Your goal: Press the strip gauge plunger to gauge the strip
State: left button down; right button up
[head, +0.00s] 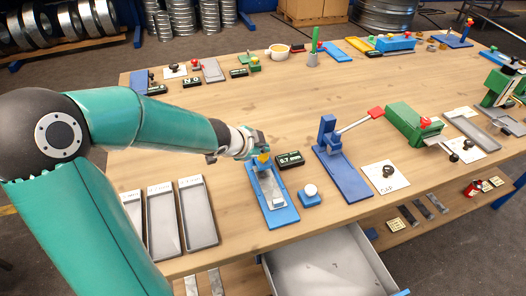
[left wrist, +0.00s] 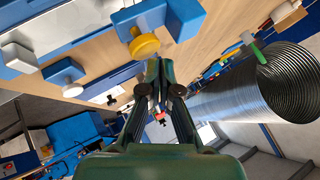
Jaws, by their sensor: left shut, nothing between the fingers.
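The strip gauge is a blue base (head: 285,217) with a grey metal strip (head: 268,185) lying along it. Its yellow plunger (head: 263,158) stands at the far end and shows as a round yellow knob in the left wrist view (left wrist: 145,46). A small black display (head: 290,160) beside the gauge appears to read 0.7 mm. My left gripper (head: 259,146) is shut and empty, close to the plunger; its fingertips show beside the yellow knob in the left wrist view (left wrist: 163,75). I cannot tell whether they touch. My right gripper is out of view.
A blue block with a white knob (head: 310,192) stands right of the gauge. A blue stand (head: 342,172) with a red-handled lever is farther right. Grey trays (head: 163,222) lie to the left. An open drawer (head: 330,262) juts out below the table's front edge.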

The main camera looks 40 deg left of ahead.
aim_at(262, 157)
pick_arm(q)
jog(key=shift+r, duration=0.25)
notch_tip(262, 157, up, 5)
jog(key=p, duration=0.5)
dwell(0.9)
